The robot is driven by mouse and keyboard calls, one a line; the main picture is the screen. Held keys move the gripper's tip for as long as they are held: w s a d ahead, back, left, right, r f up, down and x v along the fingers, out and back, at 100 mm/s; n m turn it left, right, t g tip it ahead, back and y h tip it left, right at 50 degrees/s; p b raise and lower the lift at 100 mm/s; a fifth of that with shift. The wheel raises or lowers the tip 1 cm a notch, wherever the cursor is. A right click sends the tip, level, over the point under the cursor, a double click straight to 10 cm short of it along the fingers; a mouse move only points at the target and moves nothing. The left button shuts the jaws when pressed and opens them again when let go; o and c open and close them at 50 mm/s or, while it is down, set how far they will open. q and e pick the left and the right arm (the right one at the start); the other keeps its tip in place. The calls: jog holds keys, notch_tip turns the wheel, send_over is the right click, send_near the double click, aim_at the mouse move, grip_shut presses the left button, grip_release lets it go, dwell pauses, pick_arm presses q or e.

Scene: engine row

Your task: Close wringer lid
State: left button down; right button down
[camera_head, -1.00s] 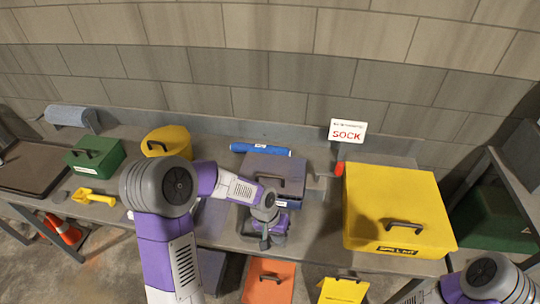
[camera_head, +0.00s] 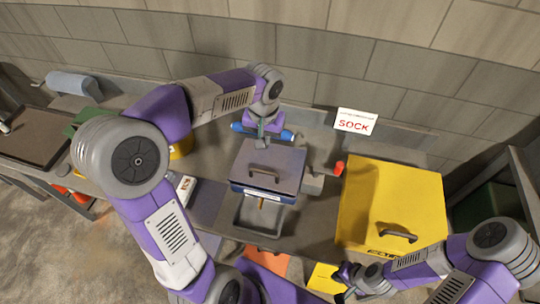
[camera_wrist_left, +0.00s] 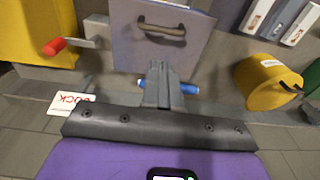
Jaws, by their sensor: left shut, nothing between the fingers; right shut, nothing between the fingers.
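The wringer is a blue box with a grey-purple lid (camera_head: 268,160) and a dark handle, in the middle of the bench in the head view. A grey tray (camera_head: 243,215) sticks out at its front. The lid lies over the box; I cannot tell whether it is fully down. The lid also shows in the left wrist view (camera_wrist_left: 190,55). My left gripper (camera_head: 262,138) is shut and empty at the lid's rear edge; in the wrist view its fingers (camera_wrist_left: 159,72) point at that edge. My right gripper (camera_head: 345,275) is shut and empty at the front right, away from the wringer.
A red-handled crank (camera_head: 338,168) stands at the wringer's right. A large yellow box (camera_head: 395,195) sits further right. A blue roll (camera_head: 285,135) lies behind the lid. A yellow round container (camera_wrist_left: 268,80) is to the left.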

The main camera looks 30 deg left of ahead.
pick_arm(q)
send_near(265, 171)
notch_tip(265, 171, down, 5)
jog(key=shift+w+a+f+b, duration=0.1)
jog(key=shift+a+f+b, duration=0.05)
jog(key=shift+f+b, duration=0.15)
jog(key=shift+w+f, duration=0.1)
jog(key=shift+f, duration=0.35)
pick_arm(e)
jog(key=shift+s+f, duration=0.2)
jog(key=shift+f, duration=0.05)
